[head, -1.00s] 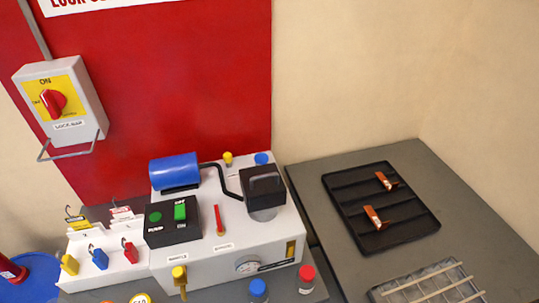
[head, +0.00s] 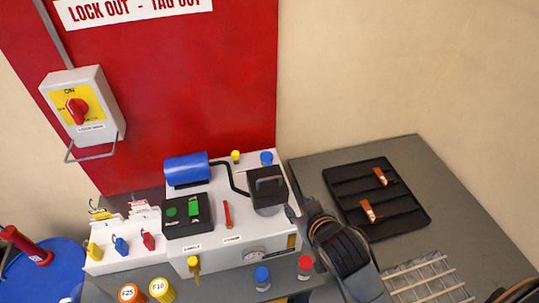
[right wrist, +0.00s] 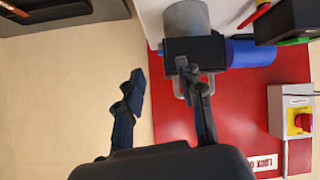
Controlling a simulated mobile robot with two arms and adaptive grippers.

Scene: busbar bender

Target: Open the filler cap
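The white machine (head: 228,262) stands on the grey bench. Two caps sit on its back edge: a yellow one (head: 236,157) and a blue one (head: 267,158). Which is the filler cap I cannot tell. Both are upright, and neither shows clearly in the right wrist view. My right gripper (head: 301,209) is beside the machine's right end, near the black block (head: 267,186) and apart from both caps in the picture. In the right wrist view its fingers (right wrist: 162,73) are spread and empty; one overlaps the block's grey handle (right wrist: 182,90).
A blue motor (head: 186,169) and a black button box (head: 187,217) are on the machine. Blue-capped (head: 263,278) and red-capped (head: 305,266) bottles stand in front. A black tray (head: 402,228) with copper pieces lies right. A lockout switch (head: 83,105) hangs on the red panel.

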